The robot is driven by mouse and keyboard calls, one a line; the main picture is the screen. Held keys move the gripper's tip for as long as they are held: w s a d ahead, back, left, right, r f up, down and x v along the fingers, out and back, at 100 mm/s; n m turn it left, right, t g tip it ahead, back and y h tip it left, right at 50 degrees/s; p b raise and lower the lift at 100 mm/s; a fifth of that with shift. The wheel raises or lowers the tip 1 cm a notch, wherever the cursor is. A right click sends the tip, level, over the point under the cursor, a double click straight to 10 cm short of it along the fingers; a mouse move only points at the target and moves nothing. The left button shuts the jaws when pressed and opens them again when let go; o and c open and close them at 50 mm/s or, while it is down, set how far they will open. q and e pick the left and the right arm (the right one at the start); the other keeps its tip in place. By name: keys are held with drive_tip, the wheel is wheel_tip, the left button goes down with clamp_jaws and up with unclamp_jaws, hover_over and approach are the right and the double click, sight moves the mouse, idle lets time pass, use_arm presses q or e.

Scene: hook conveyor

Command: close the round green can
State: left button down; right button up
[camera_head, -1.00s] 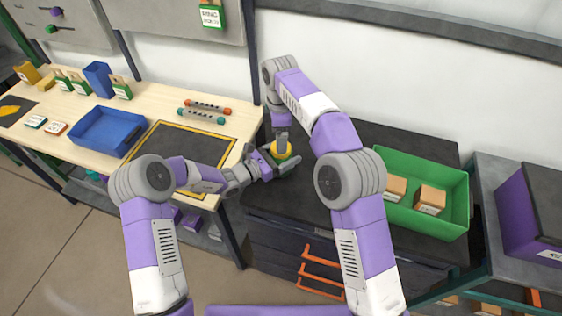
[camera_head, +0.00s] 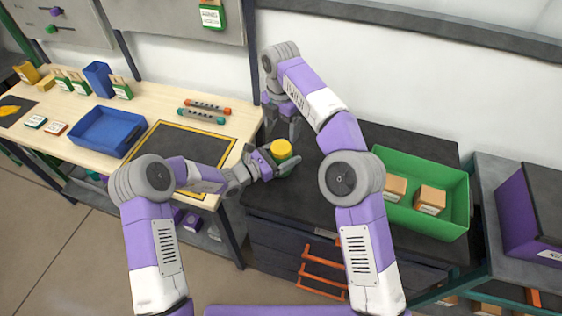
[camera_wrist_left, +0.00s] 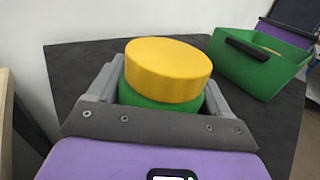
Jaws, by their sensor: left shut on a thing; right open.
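The round green can (camera_wrist_left: 160,103) stands upright on the dark cabinet top in the left wrist view, with a yellow lid (camera_wrist_left: 168,68) on top of it. The lid covers the can's opening; I cannot tell how tightly it sits. In the head view the yellow lid (camera_head: 281,149) shows between the fingers of my left gripper (camera_head: 284,163), which is shut around the can's body. My right gripper (camera_head: 282,130) is open and empty, above and behind the lid, apart from it.
A green bin (camera_head: 456,205) with small cardboard boxes stands right of the can on the dark cabinet top (camera_head: 310,215). The wooden table (camera_head: 75,140) on the left holds a blue tray (camera_head: 100,145) and a black mat. A white wall is behind.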

sight(281, 147)
drive_tip(key=shift+f, duration=4)
drive_tip(key=shift+c, duration=0.5)
drive_tip(key=c, duration=1)
drive_tip(key=m, duration=0.5)
drive_tip(key=shift+m, duration=0.3)
drive_tip(key=m, duration=0.4)
drive_tip(key=o, duration=1.2)
drive_tip(key=shift+c, duration=0.2)
